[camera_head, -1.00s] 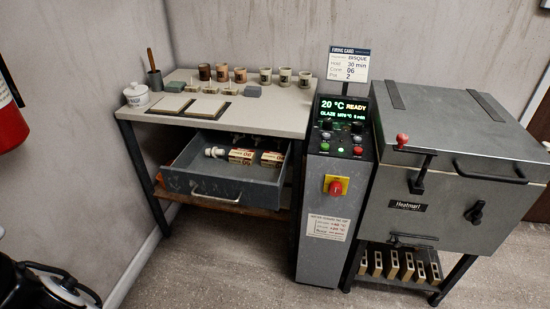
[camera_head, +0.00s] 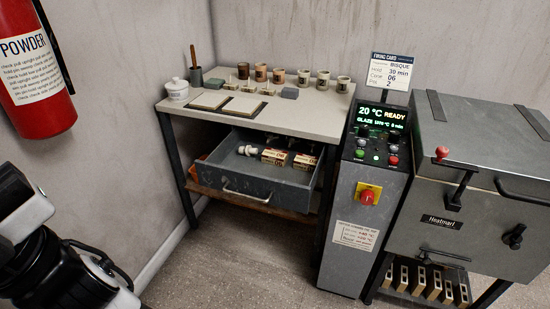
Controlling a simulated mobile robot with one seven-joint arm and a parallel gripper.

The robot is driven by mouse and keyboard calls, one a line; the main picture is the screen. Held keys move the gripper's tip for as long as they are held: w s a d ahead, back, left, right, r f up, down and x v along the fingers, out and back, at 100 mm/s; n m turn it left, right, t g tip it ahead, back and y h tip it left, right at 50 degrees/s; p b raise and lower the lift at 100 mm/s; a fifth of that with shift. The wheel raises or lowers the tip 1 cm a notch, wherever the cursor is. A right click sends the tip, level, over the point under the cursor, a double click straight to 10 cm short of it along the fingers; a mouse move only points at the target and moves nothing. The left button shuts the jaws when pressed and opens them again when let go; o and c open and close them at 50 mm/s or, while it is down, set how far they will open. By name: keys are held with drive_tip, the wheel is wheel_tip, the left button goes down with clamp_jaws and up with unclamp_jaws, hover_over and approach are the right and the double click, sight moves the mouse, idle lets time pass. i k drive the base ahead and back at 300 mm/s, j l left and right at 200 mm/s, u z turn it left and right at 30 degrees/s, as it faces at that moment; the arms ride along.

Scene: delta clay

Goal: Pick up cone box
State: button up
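Two small cream-and-red boxes lie in the open drawer (camera_head: 250,187) under the work table, towards its right side. The left cone box (camera_head: 273,157) reads "06" or similar; the right cone box (camera_head: 303,162) sits beside it, partly in shadow. A white bottle-like item (camera_head: 248,150) lies left of them. The drawer is pulled out towards me. My arm shows in black and white at the lower left, but my gripper's fingers are not in view.
A control cabinet (camera_head: 352,225) and a grey kiln (camera_head: 470,180) stand to the right. A fire extinguisher (camera_head: 35,75) hangs at the left. The floor in front of the drawer is clear.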

sight(270, 156)
drive_tip(key=i+l+u, duration=0.35)
drive_tip(key=l, duration=0.3)
drive_tip(key=i+l+u, duration=0.35)
drive_tip(key=l, duration=0.35)
